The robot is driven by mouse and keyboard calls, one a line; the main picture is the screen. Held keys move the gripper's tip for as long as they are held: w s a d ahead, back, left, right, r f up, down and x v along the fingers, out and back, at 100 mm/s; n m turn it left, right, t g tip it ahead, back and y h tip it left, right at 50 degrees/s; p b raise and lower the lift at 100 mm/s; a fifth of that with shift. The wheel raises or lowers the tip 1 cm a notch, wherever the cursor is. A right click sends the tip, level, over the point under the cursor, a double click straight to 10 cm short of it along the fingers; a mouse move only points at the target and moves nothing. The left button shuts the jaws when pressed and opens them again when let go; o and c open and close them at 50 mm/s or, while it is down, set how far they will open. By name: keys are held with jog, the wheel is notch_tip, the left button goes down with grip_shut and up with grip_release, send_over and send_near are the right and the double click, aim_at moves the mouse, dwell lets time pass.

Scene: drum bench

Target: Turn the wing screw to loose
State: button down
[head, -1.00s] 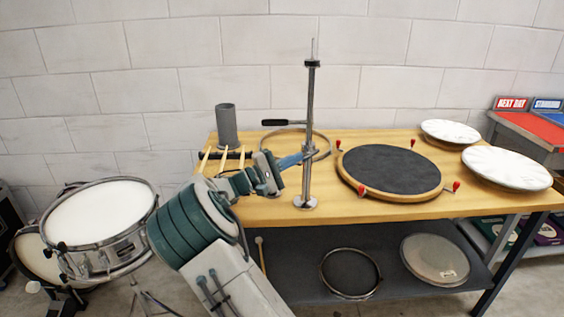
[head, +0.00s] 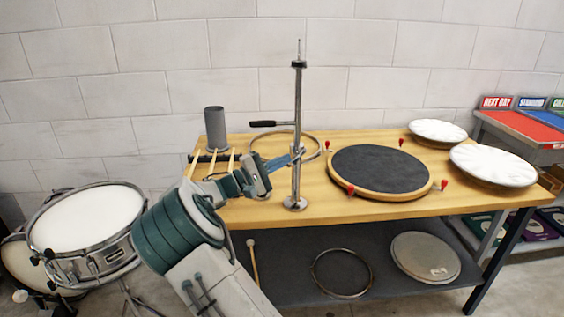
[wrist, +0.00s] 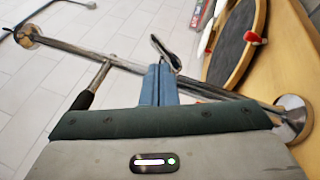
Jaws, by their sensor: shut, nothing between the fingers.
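An upright metal stand (head: 297,105) rises from a round base on the wooden bench; it crosses the wrist view diagonally (wrist: 75,48). A dark, elongated piece that looks like the wing screw (wrist: 165,50) sits just beyond my fingertips in the wrist view. In the head view it is too small to tell apart from the clamp area. My gripper (head: 292,158) comes from the left, its blue fingers at the stand's mid-height. Its fingers (wrist: 160,68) are together and hold nothing. I cannot tell whether they touch the screw.
A side lever with a black grip (head: 263,124) sticks out left from the stand, above my gripper. A dark practice pad (head: 380,169) with red knobs lies right. Drumsticks and a grey cylinder (head: 215,128) are at the left.

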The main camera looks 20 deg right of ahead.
jog(key=w+a+r+v, duration=0.1)
jog(key=r+v, duration=0.2)
jog(key=v, duration=0.8)
jog(key=s+d+f+m+g+y+p, duration=0.3)
jog(key=s+d+g+y+p, duration=0.15)
jog(key=s+d+y, duration=0.75)
jog(key=s+a+r+m+t+y+p, duration=0.1)
jog(key=s+a+r+y+p, duration=0.1)
jog(key=s, duration=0.9)
jog(key=s+a+r+m+t+y+p, duration=0.2)
jog(key=s+a+y, duration=0.3)
jog(key=s, duration=0.7)
jog(key=shift+r+y, duration=0.2)
jog(key=shift+y, duration=0.4)
